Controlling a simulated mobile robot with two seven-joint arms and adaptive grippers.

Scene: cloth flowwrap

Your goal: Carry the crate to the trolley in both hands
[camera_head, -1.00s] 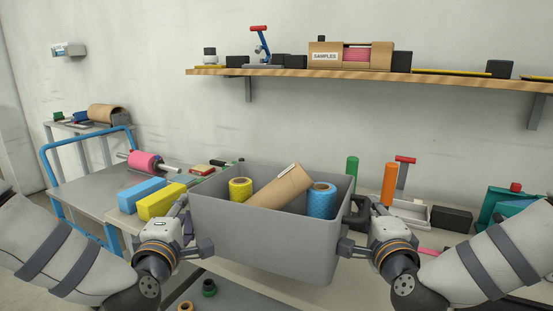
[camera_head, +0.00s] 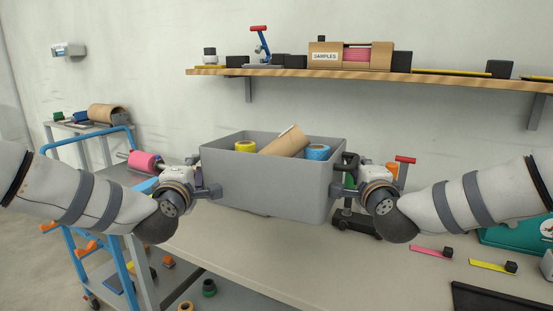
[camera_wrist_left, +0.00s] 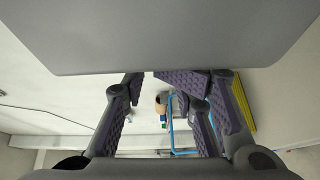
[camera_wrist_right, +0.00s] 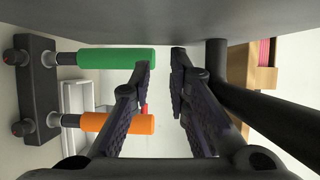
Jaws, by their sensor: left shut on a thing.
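The grey crate (camera_head: 270,178) is held level between my two grippers, apparently raised above the bench. It holds a yellow roll (camera_head: 245,147), a brown cardboard tube (camera_head: 285,141) and a blue roll (camera_head: 317,152). My left gripper (camera_head: 212,191) is shut at the crate's left end. My right gripper (camera_head: 342,190) is at its right end and appears shut on it; the exact contact is hidden. In both wrist views the crate wall (camera_wrist_left: 160,35) fills the top edge. The trolley (camera_head: 124,172), with a blue frame, stands at the left.
The bench top (camera_head: 300,258) is clear in front. Pink (camera_head: 430,251) and yellow (camera_head: 490,266) strips lie at its right. A pink roll (camera_head: 143,161) is beside my left wrist. Green (camera_wrist_right: 115,58) and orange (camera_wrist_right: 118,122) cylinders are near my right gripper. A wooden shelf (camera_head: 450,82) runs behind.

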